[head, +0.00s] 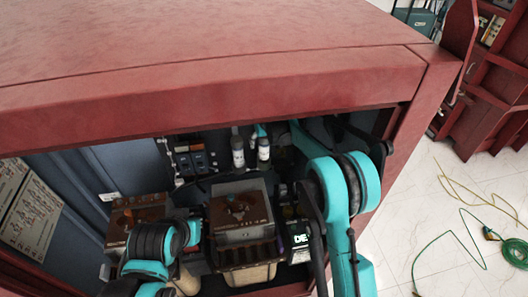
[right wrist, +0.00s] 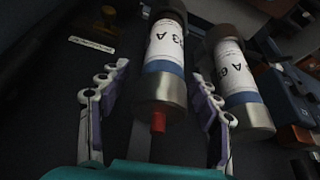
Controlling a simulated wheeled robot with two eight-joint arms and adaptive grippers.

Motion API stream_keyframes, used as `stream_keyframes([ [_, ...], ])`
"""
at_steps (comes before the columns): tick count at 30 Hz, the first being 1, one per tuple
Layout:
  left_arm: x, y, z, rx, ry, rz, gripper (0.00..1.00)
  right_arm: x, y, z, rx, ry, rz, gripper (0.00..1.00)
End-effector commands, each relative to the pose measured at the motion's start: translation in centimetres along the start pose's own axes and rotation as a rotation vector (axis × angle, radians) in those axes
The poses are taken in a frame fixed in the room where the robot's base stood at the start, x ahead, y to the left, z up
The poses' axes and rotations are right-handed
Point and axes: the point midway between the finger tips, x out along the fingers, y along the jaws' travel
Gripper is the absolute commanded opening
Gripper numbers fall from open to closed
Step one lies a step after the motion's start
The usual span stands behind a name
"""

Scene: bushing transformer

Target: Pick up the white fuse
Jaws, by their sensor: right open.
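Two white fuses with metal caps and blue bands stand side by side in the cabinet in the head view: the right one (head: 263,150) and the left one (head: 238,150). In the right wrist view one white fuse (right wrist: 164,60), with a red tip, lies between the fingers of my right gripper (right wrist: 160,70). The fingers are open, with a visible gap on each side. The second white fuse (right wrist: 240,80) is just outside the right finger.
The red cabinet (head: 240,95) has a top edge overhanging the opening. A brown box with a clear cover (head: 240,208) stands in front of the fuses. Blue switches (head: 190,160) sit left of them. Cables (head: 455,235) lie on the floor at right.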

Motion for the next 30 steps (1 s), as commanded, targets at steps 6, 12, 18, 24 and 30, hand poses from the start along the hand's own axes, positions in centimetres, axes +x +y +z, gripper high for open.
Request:
stream_keyframes([
  [6,0.07,0.0,0.04,0.0,0.0,0.0,0.0,0.95,-0.02,-0.01,0.0,0.0,0.0,0.63],
  [12,0.06,0.0,0.04,0.0,0.0,0.0,0.0,0.92,-0.02,0.0,0.0,0.0,0.0,0.42],
  [18,0.07,0.0,0.04,0.0,0.0,0.0,0.0,0.92,-0.01,0.0,0.0,0.0,0.0,0.0],
  [24,0.07,0.0,0.04,0.0,0.0,0.0,0.0,0.88,-0.02,-0.01,0.0,0.0,0.0,0.0],
  [30,0.04,0.0,0.02,0.0,0.0,0.0,0.0,0.72,-0.02,-0.08,0.0,0.0,0.0,0.0],
])
